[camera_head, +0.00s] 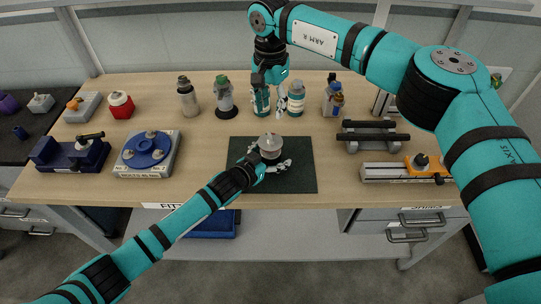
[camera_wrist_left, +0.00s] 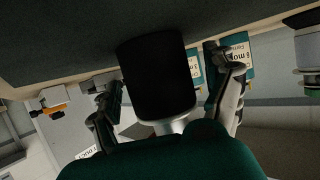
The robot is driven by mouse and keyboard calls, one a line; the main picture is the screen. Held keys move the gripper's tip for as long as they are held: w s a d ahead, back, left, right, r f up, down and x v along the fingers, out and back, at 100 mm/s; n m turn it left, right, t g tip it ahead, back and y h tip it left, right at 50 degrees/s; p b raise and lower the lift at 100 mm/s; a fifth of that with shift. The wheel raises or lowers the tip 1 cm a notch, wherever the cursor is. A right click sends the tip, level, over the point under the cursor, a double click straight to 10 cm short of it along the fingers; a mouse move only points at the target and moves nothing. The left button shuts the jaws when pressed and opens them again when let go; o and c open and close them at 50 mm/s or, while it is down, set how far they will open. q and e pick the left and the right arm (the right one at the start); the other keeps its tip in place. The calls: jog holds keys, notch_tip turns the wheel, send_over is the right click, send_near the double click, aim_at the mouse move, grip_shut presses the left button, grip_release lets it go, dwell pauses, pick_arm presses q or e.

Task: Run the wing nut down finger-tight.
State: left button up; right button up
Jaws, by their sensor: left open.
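I cannot make out a wing nut for certain in either view. A grey round piece with a small pale knob (camera_head: 270,142) shows at my left gripper (camera_head: 272,164), over the dark mat. In the left wrist view, my left gripper (camera_wrist_left: 167,95) has its fingers apart on either side of a dark cylinder (camera_wrist_left: 157,75). Whether the fingers touch it is unclear. My right gripper (camera_head: 271,92) points down among the bottles at the back, by a teal bottle (camera_head: 261,103). Its fingers are small and partly confused with the bottles.
The dark mat (camera_head: 300,182) has bare room at its right. A blue round plate on a grey block (camera_head: 150,150) stands left. A dark blue vise (camera_head: 70,156) stands further left. A rail fixture with an orange block (camera_head: 416,165) and a barred stand (camera_head: 372,135) stand right.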

aim_at(267, 144)
pick_arm(q)
jog(key=c, duration=0.3)
dwell(0.7)
grip_shut()
dwell(0.4)
pick_arm(e)
jog(key=shift+s+a, duration=0.1)
jog(key=shift+c, duration=1.2)
jog(key=s+a+n+h, duration=0.1)
jog(key=s+a+f+n+t+h, duration=0.1)
jog(key=s+a+n+t+h, duration=0.1)
jog(key=n, duration=0.1)
jog(key=shift+s+f, duration=0.35)
jog(key=shift+s, duration=0.05)
grip_shut()
jog(key=s+a+n+t+h, duration=0.2)
jog(key=s+a+n+t, duration=0.1)
jog(key=n+t, duration=0.15)
jog(key=shift+g, duration=0.35)
jog(key=x, duration=0.9)
jog(key=shift+f, duration=0.5)
